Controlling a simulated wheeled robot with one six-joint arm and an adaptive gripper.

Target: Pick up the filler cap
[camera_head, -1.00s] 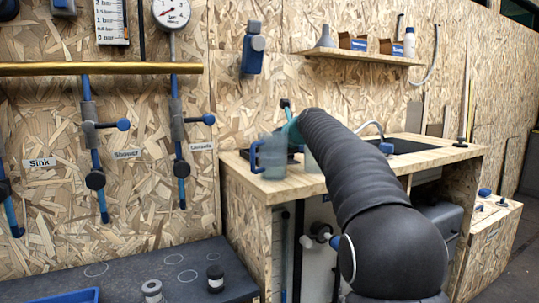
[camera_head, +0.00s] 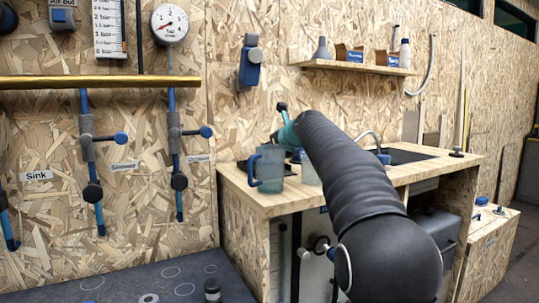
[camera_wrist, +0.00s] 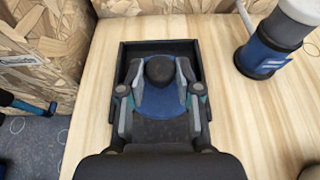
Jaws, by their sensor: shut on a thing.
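The filler cap (camera_wrist: 159,98) is a blue disc with a round black knob, seen in the wrist view over a shallow dark tray. My gripper (camera_wrist: 160,92) has its two grey fingers closed on either side of it. I cannot tell whether the cap touches the tray floor. In the head view my arm reaches over the wooden counter, and the cap and the fingertips are hidden behind it.
The dark tray (camera_wrist: 193,46) has a raised rim on the wooden counter (camera_wrist: 262,125). A blue-based container (camera_wrist: 262,55) stands close on its right. In the head view a blue-handled jug (camera_head: 270,170) stands at the counter's left front. A chipboard wall (camera_head: 320,85) rises behind.

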